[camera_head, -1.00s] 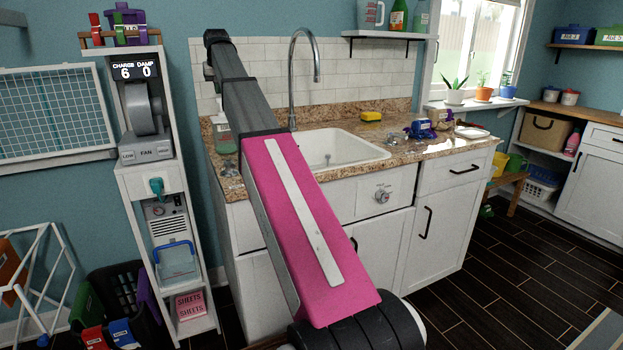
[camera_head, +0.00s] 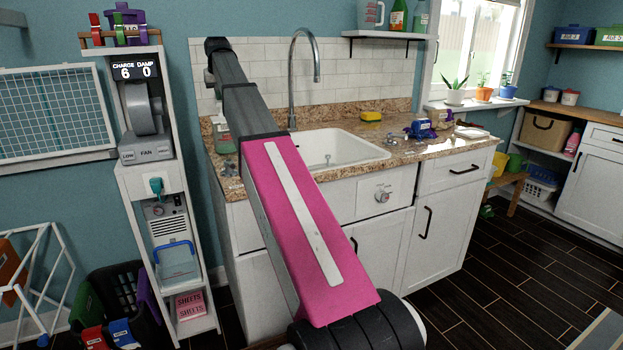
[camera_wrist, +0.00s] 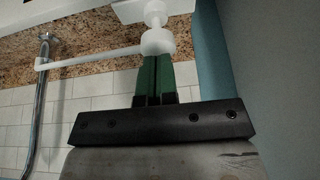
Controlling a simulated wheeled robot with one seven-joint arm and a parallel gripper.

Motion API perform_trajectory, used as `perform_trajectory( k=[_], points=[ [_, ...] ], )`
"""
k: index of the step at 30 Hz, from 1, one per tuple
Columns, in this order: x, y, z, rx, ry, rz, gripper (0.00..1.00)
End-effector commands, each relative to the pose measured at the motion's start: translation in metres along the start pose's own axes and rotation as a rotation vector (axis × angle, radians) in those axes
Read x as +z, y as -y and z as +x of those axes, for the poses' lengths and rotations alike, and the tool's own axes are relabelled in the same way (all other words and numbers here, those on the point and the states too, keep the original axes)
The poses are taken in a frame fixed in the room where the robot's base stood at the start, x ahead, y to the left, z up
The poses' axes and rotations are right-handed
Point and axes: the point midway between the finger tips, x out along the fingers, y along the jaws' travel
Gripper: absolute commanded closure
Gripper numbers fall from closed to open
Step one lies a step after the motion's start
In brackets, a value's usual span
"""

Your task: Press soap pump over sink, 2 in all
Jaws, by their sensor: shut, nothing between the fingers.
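The soap bottle (camera_head: 223,138) stands at the left end of the counter, partly hidden by my arm in the head view. In the wrist view its white pump head (camera_wrist: 158,42) is at my fingertips, with the long spout (camera_wrist: 90,59) reaching left. My gripper (camera_wrist: 156,62) has dark green fingers, shut together with nothing between them. The tips meet or overlap the pump head; exact contact cannot be told. My gripper is hidden behind my arm in the head view. The white sink (camera_head: 352,147) is right of the bottle.
A tall curved faucet (camera_head: 316,62) rises behind the sink. A yellow sponge (camera_head: 371,116) and a blue item (camera_head: 421,129) lie on the granite counter (camera_head: 450,148). A narrow shelf tower (camera_head: 205,235) stands left of the cabinet. Dark floor is open at right.

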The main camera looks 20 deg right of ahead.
Motion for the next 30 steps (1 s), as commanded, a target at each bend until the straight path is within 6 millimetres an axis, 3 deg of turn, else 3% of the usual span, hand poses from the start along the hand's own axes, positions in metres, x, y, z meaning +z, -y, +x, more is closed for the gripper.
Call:
perform_trajectory(
  k=[21,30],
  points=[
    [-0.011,0.000,-0.026,0.000,0.002,0.000,1.00],
    [-0.011,0.000,-0.028,0.000,0.002,0.000,1.00]
  ],
)
